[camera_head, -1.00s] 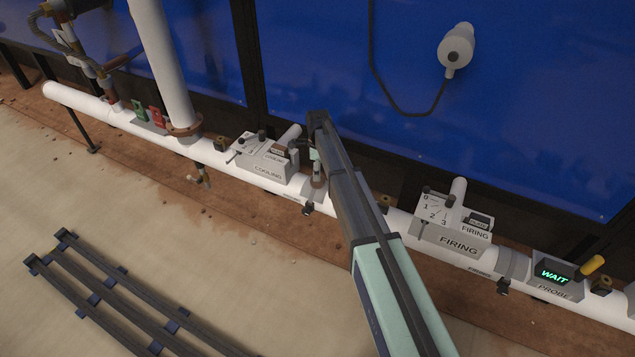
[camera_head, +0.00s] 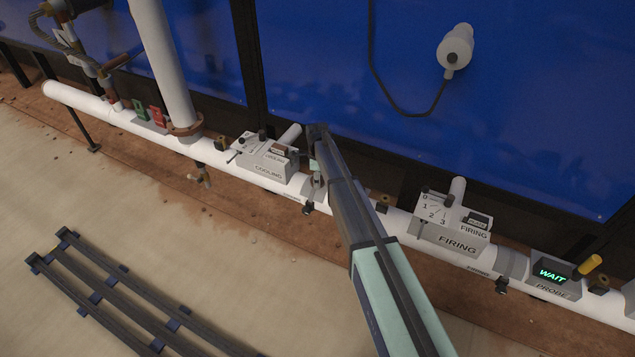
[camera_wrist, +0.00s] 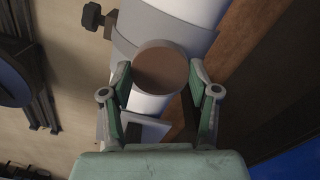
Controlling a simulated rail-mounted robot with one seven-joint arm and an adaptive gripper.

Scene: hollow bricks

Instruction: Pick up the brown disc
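The brown disc (camera_wrist: 160,68) shows in the wrist view as a flat, round, plain brown face in front of the white pipe and its grey band. My gripper (camera_wrist: 160,76) is open, with one finger on each side of the disc. The fingertips are close to the disc's edges; I cannot tell whether they touch it. In the head view my gripper (camera_head: 316,165) is at the white pipe (camera_head: 400,222), just right of the cooling box. My arm hides much of it, and I cannot make out the disc there.
The grey COOLING box (camera_head: 268,160) is close on the left of my gripper. The FIRING box (camera_head: 452,235) and the PROBE box (camera_head: 553,277), lit WAIT, are farther right. A blue wall (camera_head: 330,60) stands behind. A dark rack (camera_head: 120,290) lies on the floor.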

